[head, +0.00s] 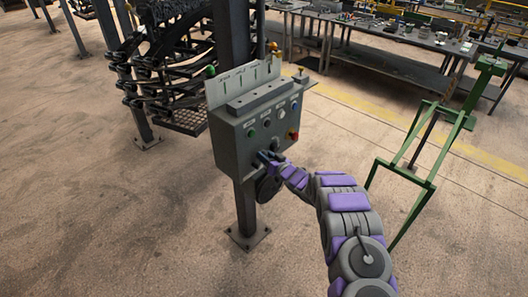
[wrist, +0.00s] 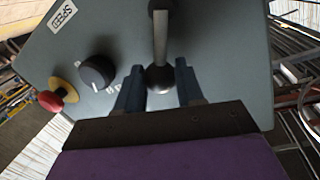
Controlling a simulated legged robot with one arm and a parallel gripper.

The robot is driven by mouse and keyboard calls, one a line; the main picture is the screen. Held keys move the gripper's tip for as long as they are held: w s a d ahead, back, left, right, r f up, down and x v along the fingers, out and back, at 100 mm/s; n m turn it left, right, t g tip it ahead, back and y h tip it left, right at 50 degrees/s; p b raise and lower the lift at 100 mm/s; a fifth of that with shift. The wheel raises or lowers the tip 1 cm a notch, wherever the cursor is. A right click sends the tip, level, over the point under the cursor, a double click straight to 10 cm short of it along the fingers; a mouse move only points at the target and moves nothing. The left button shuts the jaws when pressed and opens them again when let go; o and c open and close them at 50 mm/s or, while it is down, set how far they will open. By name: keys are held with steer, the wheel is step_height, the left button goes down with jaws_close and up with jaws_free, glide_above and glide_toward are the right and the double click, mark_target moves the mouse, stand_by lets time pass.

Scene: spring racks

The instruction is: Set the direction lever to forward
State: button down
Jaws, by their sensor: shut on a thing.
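A grey control box (head: 229,140) stands on a post in the head view, with a row of coloured buttons on its sloped face. The direction lever (wrist: 160,38) shows in the wrist view as a pale metal bar running from a dark hub at the top edge to a dark round knob. My gripper (wrist: 158,74) has its two blue-grey fingers on either side of that knob, shut on the lever's end. In the head view my gripper (head: 266,157) is at the lower front of the box and hides the lever there. No forward marking is readable.
A black rotary knob (wrist: 97,72) and a red stop button on a yellow base (wrist: 51,97) sit left of the lever. A green frame (head: 430,185) stands right of my arm. Racks with dark springs (head: 180,75) stand behind the box. The floor at left is clear.

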steer(key=shift+w+d+f+m+p, duration=0.1)
steer(key=shift+w+d+m+p, duration=0.2)
steer(key=shift+m+p, duration=0.2)
steer(key=c, duration=0.7)
jaws_free()
steer(key=shift+f, duration=0.1)
steer(key=v, duration=1.7)
steer(key=shift+d, duration=0.2)
